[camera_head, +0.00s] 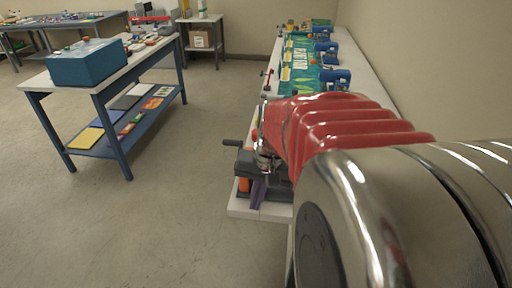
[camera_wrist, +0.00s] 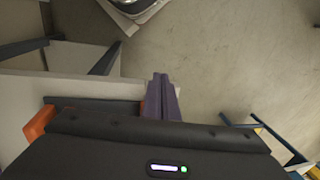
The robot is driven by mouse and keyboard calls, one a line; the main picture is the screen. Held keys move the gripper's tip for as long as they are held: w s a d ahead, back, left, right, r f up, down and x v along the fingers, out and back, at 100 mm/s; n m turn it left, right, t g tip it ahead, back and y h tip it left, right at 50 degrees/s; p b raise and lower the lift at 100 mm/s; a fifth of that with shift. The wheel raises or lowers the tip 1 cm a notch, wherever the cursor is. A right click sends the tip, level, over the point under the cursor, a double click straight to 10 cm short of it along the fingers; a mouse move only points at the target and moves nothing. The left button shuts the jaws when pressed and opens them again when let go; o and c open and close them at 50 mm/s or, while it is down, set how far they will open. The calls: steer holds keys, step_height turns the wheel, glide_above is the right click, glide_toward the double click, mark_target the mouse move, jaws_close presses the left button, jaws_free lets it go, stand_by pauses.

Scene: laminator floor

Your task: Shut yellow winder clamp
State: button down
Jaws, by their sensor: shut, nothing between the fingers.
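My gripper (camera_head: 258,196) is over the near end of the long white bench at the right in the head view. In the wrist view its purple fingers (camera_wrist: 161,98) are together, with nothing between them. They point past the bench's edge over the floor. I cannot make out a yellow winder clamp in either view. My red and chrome arm covers much of the near bench in the head view. Orange parts show beside the dark gripper body in the wrist view (camera_wrist: 40,122); I cannot tell what they belong to.
Green printed sheets (camera_head: 300,62) and several blue devices (camera_head: 336,78) lie farther along the white bench (camera_head: 240,208), beside the wall. A blue-legged table with a teal box (camera_head: 88,64) stands left. The grey floor (camera_head: 190,150) between is clear.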

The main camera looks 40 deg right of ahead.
steer(key=s+a+r+n+t, duration=0.1)
steer(key=a+r+n, duration=0.1)
steer(key=a, duration=0.3)
steer(key=s+a+r+n+t, duration=0.1)
steer(key=a+r+n, duration=0.2)
steer(key=a, duration=0.3)
steer(key=s+a+r+n+t+h, duration=0.1)
steer(key=a+r+n+t, duration=0.1)
steer(key=a+n, duration=0.2)
steer(key=shift+s+a+r, duration=0.2)
steer(key=shift+a+r, duration=0.05)
steer(key=shift+a, duration=0.6)
